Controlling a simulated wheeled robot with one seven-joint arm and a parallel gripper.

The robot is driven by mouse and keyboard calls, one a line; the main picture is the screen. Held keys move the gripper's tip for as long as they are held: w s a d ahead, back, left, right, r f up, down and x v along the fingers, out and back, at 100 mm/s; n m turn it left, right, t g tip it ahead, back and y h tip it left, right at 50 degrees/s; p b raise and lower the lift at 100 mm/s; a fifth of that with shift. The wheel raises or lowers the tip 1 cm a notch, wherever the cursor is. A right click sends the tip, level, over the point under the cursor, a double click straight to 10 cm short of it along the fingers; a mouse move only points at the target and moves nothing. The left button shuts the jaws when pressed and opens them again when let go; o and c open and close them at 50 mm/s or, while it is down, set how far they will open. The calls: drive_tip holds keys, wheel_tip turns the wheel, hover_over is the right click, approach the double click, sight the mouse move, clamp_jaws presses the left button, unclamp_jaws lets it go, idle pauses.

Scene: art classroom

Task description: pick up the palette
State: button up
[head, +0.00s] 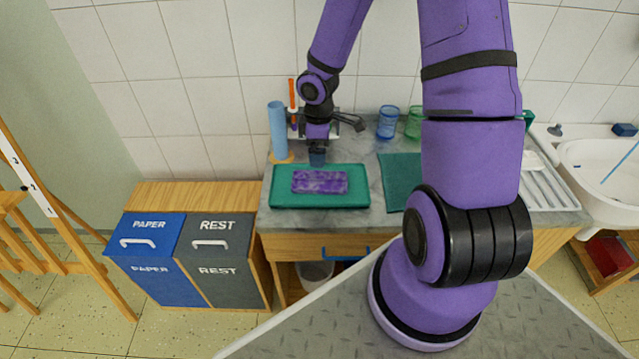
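A flat rectangular slab (319,182) with mottled purple and lilac colours lies in a green tray (358,204) on the grey counter. It may be the palette; I see no other clear palette shape. My gripper (318,148) hangs over the counter just behind the tray, apart from the slab. It is small and partly hidden by my wrist, so I cannot see whether its fingers are open.
A light blue cylinder (277,130) stands left of my gripper. Blue (387,122) and green (414,122) glasses stand to the right. A dark green mat (398,182) lies right of the tray, partly hidden by my arm. Paper (150,240) and rest (215,245) bins stand left of the counter.

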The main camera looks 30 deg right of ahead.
hover_over(320, 183)
drive_tip(key=f, duration=0.5)
drive_tip(key=shift+w+a, duration=0.2)
drive_tip(key=shift+s+d+f, duration=0.1)
drive_tip(key=shift+f, duration=1.5)
drive_tip(key=shift+s+f, duration=0.1)
drive_tip(key=shift+f, duration=1.5)
drive_tip(key=c, duration=0.7)
